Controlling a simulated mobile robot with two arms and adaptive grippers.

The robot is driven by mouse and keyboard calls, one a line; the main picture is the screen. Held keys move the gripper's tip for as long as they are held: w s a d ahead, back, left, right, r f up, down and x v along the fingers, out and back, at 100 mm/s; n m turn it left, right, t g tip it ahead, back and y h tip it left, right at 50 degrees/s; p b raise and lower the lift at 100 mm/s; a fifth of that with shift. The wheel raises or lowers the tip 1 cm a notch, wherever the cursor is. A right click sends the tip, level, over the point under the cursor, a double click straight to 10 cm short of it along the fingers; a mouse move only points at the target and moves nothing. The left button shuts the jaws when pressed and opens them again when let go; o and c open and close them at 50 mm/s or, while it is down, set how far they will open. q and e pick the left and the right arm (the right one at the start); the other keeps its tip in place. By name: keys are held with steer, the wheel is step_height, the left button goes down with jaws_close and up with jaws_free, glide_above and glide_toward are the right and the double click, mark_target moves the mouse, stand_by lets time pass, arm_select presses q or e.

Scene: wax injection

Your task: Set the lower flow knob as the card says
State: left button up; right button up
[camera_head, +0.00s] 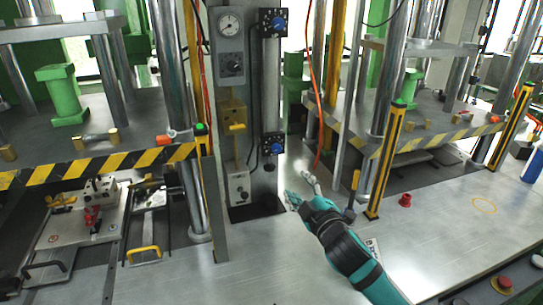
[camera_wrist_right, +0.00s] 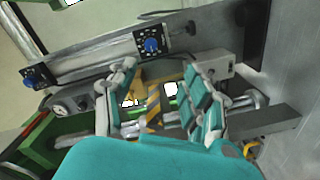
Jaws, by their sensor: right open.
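The lower flow knob (camera_head: 275,147) is a blue knob on a black marked plate, low on the grey column. It also shows in the right wrist view (camera_wrist_right: 152,45), beyond the fingertips. Its exact setting is too small to read. The upper blue knob (camera_head: 278,23) sits higher on the same column. My right gripper (camera_head: 301,187) is open and empty, below and right of the lower knob, apart from it. Its spread fingers show in the wrist view (camera_wrist_right: 160,72). A small white card (camera_head: 372,248) with dark print lies beside my right forearm, partly hidden and unreadable. My left gripper is out of view.
A gauge (camera_head: 230,24) and a yellow lever (camera_head: 237,127) are left of the knobs. A red hose (camera_head: 316,85) hangs right of them. A yellow-black post (camera_head: 385,160) and a red cap (camera_head: 405,200) stand right of my arm. The bench front is mostly clear.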

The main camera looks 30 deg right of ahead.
steer(key=w, duration=0.1)
steer(key=p, duration=0.2)
glide_toward(277, 151)
steer(key=p+x, duration=0.2)
steer(key=x, duration=0.7)
steer(key=shift+d+r, duration=0.1)
steer(key=shift+w+d+t, duration=0.1)
steer(key=shift+w+t, duration=0.2)
steer(key=shift+w, duration=0.15)
steer(key=shift+s, duration=0.1)
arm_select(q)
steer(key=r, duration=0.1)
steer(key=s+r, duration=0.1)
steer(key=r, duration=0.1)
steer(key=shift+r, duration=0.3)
arm_select(e)
jaws_close()
